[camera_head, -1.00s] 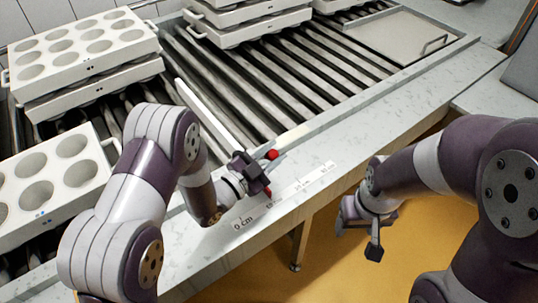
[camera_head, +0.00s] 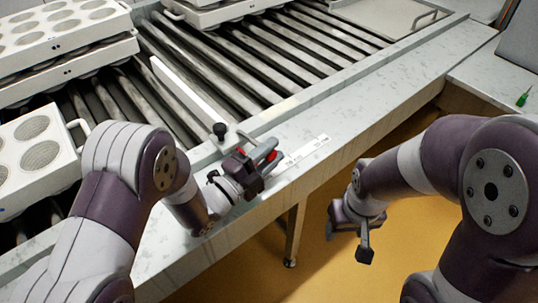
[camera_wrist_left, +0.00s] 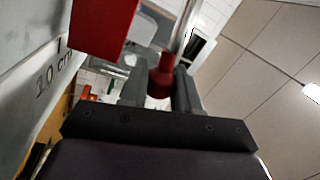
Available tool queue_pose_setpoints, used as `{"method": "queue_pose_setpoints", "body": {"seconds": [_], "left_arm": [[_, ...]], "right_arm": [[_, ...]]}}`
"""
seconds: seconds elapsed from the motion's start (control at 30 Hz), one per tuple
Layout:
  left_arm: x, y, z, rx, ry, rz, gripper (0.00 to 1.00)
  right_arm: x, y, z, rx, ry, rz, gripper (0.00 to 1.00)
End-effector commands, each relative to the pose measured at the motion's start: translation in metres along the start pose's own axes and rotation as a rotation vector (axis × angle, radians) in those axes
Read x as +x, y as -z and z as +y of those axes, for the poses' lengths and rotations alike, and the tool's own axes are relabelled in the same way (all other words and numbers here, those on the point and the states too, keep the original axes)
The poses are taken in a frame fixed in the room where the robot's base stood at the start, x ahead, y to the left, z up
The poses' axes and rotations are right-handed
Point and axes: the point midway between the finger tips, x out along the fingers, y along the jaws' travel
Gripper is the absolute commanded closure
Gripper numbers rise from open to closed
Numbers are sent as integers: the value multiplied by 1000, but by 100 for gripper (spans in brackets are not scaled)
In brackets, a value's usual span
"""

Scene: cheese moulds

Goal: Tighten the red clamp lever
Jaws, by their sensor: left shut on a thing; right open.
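My left gripper (camera_head: 264,156) is at the front rail of the roller table, beside the long white bar (camera_head: 186,92). Red parts of the clamp lever (camera_head: 272,155) show around its fingers. In the left wrist view, a red grip (camera_wrist_left: 161,78) on a shiny metal rod sits between the two dark fingers (camera_wrist_left: 158,92), which are shut on it. A larger red block (camera_wrist_left: 102,26) is close by at upper left; I cannot tell how it joins the lever. My right gripper (camera_head: 356,228) is open and empty over the yellow floor, apart from the table.
White moulds (camera_head: 65,45) are stacked at the far left, with another mould (camera_head: 38,150) nearer. A black knob (camera_head: 219,130) stands beside the bar, close to my left gripper. A printed scale (camera_head: 305,150) lies on the rail. A green-handled tool (camera_head: 524,98) lies at right.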

Motion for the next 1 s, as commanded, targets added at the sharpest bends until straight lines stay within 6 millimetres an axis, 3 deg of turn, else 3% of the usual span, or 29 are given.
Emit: {"method": "queue_pose_setpoints", "body": {"seconds": [0.57,0.6,0.67,1.0], "left_arm": [[-1,-2,4,32,-2,-2,100],[-1,-2,5,31,-2,-2,63],[-1,-2,4,31,-2,-1,46],[0,0,-1,32,2,3,46]], "right_arm": [[6,-1,0,0,0,0,39],[6,-1,0,0,0,0,39],[6,-1,0,0,0,0,39],[4,0,0,0,0,0,39]]}}
